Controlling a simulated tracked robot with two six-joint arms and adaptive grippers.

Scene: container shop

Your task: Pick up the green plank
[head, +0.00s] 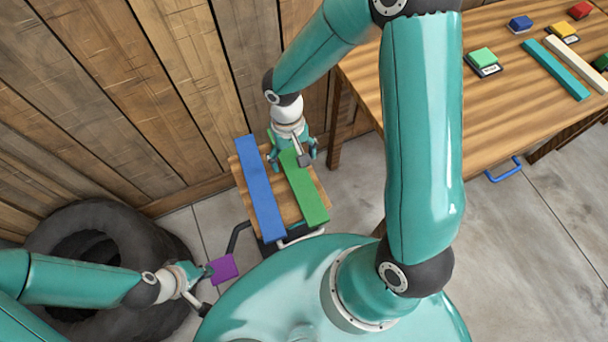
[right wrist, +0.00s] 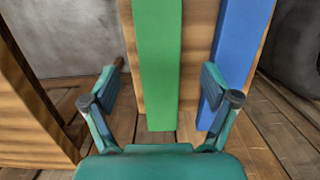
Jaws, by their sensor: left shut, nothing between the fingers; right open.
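The green plank (head: 306,192) lies on a small wooden-topped stand (head: 318,188), beside a parallel blue plank (head: 262,192). My right gripper (head: 294,160) is open at the far part of the green plank, hiding some of it. In the right wrist view the green plank (right wrist: 158,60) runs between the spread fingers (right wrist: 160,92). The blue plank (right wrist: 238,60) is to its right, partly behind the right finger. My left gripper (head: 202,278) is shut and empty at the lower left, next to a purple block (head: 223,268); I cannot tell whether they touch.
A black tyre (head: 105,225) lies at the left by the wooden wall (head: 110,90). A wooden table (head: 440,110) at the right bears colored blocks, a teal plank (head: 553,70) and a cream plank (head: 578,62). A blue handle (head: 503,172) sits at its front. The floor (head: 530,250) at right is clear.

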